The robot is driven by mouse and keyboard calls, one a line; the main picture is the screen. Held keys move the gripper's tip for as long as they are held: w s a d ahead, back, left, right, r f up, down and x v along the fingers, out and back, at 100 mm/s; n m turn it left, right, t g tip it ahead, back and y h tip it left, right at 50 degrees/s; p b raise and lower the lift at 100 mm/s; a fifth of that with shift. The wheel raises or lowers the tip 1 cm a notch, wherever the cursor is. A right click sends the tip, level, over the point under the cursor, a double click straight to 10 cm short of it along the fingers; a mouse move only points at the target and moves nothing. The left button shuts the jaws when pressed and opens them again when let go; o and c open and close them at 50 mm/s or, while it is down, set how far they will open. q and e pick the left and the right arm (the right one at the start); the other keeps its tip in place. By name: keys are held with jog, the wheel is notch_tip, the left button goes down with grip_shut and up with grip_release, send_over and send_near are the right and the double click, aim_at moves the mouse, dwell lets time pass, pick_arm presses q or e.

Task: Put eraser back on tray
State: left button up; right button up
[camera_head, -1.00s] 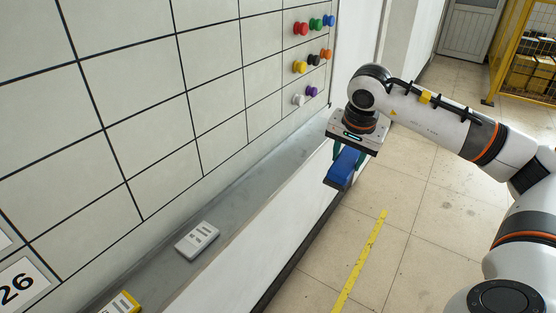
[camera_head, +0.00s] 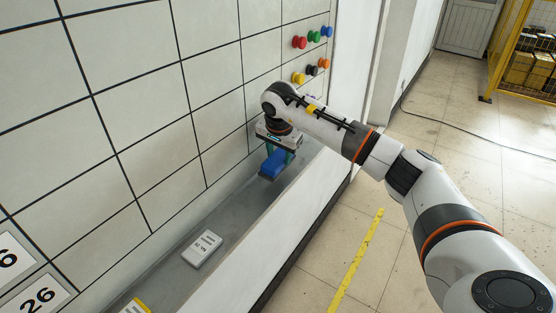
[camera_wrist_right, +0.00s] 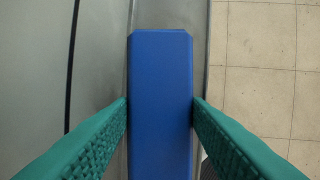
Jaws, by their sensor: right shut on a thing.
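The blue eraser (camera_head: 273,164) is held between the green fingers of my right gripper (camera_head: 278,156). In the right wrist view the eraser (camera_wrist_right: 160,95) fills the gap between the two fingers (camera_wrist_right: 160,115), which touch its sides. The grey tray (camera_head: 171,268) is the long ledge along the bottom of the white board. The eraser is over the far part of the tray; I cannot tell whether it touches the surface. My left gripper is not in view.
A white labelled block (camera_head: 202,248) lies on the tray nearer to me, and a yellow-and-white one (camera_head: 136,306) shows at the bottom edge. Coloured magnets (camera_head: 299,42) sit on the board's upper right. The tray between the white block and my gripper is clear.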

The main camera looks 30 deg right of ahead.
aim_at(278, 158)
jog(key=shift+f, duration=0.35)
notch_tip(278, 158, down, 3)
jog(key=shift+w+a+r+p, duration=0.1)
jog(key=shift+w+r+p, duration=0.1)
jog(key=shift+p, duration=0.75)
jog(key=shift+s+f, duration=0.1)
jog(key=shift+f, duration=0.05)
jog(key=o, duration=1)
jog(key=shift+c, duration=0.2)
jog(key=shift+f, duration=0.2)
jog(key=shift+r+b, duration=0.3)
jog(key=shift+b, duration=0.1)
jog(key=b+v, duration=0.1)
jog(key=v, duration=0.6)
jog(key=b+v, duration=0.1)
jog(key=v, duration=0.3)
jog(key=shift+s+a+r+b, duration=0.15)
jog(key=shift+a+b, duration=0.2)
jog(key=shift+a, duration=0.1)
